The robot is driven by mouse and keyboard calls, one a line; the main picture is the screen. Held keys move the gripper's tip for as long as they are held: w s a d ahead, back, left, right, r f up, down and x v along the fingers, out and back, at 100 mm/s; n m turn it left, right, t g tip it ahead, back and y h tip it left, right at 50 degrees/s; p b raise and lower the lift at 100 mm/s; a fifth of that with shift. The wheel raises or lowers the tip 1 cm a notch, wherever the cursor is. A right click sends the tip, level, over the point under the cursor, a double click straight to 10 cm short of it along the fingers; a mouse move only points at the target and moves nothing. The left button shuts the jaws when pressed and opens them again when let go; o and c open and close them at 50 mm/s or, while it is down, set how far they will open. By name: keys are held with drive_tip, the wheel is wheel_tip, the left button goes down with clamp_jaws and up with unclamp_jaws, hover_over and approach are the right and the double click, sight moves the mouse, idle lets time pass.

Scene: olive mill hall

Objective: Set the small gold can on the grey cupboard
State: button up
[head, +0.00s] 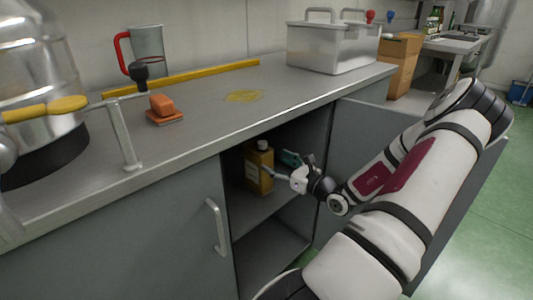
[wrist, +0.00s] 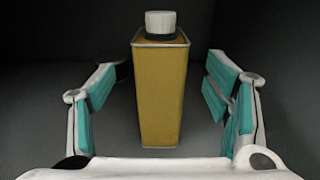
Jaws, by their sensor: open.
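The small gold can (head: 258,172), with a white cap, stands upright on a shelf inside the open grey cupboard (head: 175,205). It also shows in the wrist view (wrist: 160,95), centred between the two teal-padded fingers. My gripper (head: 281,166) reaches into the cupboard through the open door on the right. In the wrist view my gripper (wrist: 163,100) is open, with a clear gap on each side of the can. The fingers do not touch it.
The cupboard's grey top (head: 205,110) holds an orange sponge (head: 162,105), a yellow spill (head: 244,96), a yellow bar (head: 200,76), a clear jug with a red handle (head: 147,50) and a metal box (head: 330,48). The front middle of the top is clear.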

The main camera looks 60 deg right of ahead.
drive_tip(key=shift+p+v, duration=0.3)
drive_tip(key=shift+v, duration=1.1)
